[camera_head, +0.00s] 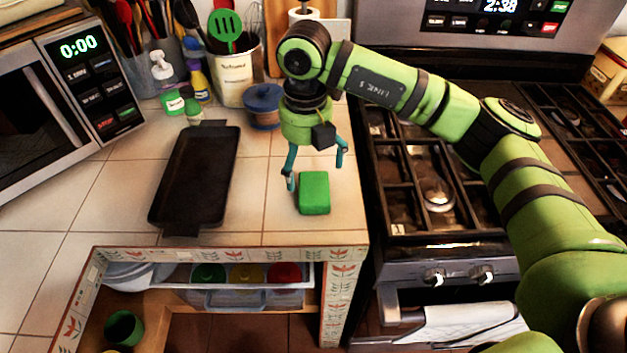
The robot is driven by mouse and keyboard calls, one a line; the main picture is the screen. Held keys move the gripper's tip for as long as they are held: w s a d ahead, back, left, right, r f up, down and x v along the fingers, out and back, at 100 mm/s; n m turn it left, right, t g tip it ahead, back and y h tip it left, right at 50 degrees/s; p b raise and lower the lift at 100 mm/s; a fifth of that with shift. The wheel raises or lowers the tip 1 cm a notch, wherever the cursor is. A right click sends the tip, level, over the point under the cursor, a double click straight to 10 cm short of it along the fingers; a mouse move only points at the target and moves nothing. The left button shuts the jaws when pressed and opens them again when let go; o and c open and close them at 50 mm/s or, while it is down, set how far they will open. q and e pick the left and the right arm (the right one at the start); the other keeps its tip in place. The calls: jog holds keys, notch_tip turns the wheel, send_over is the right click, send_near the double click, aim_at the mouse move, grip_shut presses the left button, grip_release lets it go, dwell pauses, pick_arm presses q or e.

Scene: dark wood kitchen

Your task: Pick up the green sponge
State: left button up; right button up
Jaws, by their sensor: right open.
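The green sponge (314,194) lies on the white tiled counter, near its front right corner. It is a small bright green block. My right gripper (316,178) comes in from the right and points down at the sponge from above and behind it. Its teal fingers are spread wide and nothing is between them. The left finger tip is close to the sponge's left side, but I cannot tell whether it touches. My left gripper is not in view.
A black tray (196,180) lies left of the sponge. A blue pot (263,106), a white utensil crock (236,72) and small bottles stand behind. The stove (440,190) adjoins on the right, and a microwave (55,95) stands at left. Bare tiles surround the sponge.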

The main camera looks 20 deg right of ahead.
aim_at(308, 187)
jog(key=f+p, duration=0.1)
jog(key=f, duration=0.1)
jog(key=f+p, duration=0.1)
jog(key=f, duration=0.1)
jog(key=shift+s+f, duration=0.2)
jog(key=shift+f, duration=0.55)
jog(key=shift+c, duration=0.4)
jog(key=c, duration=0.6)
